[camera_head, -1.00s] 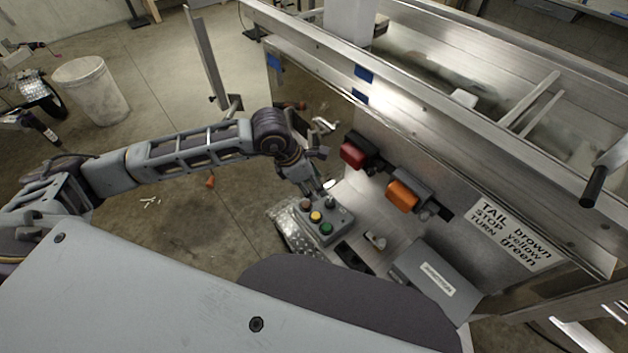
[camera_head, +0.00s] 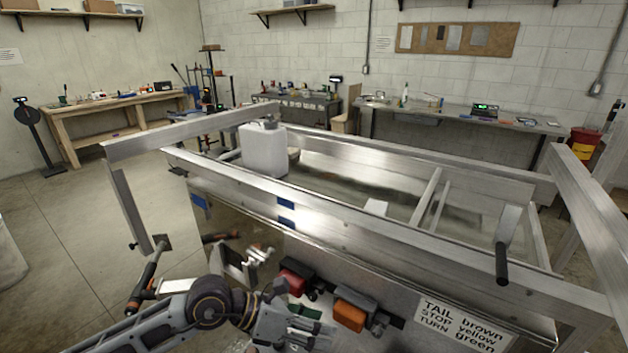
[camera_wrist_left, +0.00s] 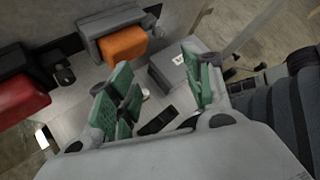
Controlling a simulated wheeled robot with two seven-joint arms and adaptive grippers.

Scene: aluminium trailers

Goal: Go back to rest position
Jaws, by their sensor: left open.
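My left gripper (camera_head: 308,326) is low in the head view, just in front of the trailer's side and below the red and orange lamps. It is open, with green finger pads apart and nothing between them. In the left wrist view my left gripper (camera_wrist_left: 158,88) is also open and empty. The red lamp (camera_head: 296,281) and orange lamp (camera_head: 349,315) sit on the trailer side; the wrist view shows the red lamp (camera_wrist_left: 20,103) and orange lamp (camera_wrist_left: 124,45) too. My right gripper is not in view.
The aluminium trailer (camera_head: 330,218) fills the middle, with a white jug (camera_head: 264,152) on it and a wiring label (camera_head: 462,325) on its side. A grey box (camera_wrist_left: 172,72) lies beyond my fingers. Open floor (camera_head: 60,260) is at left.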

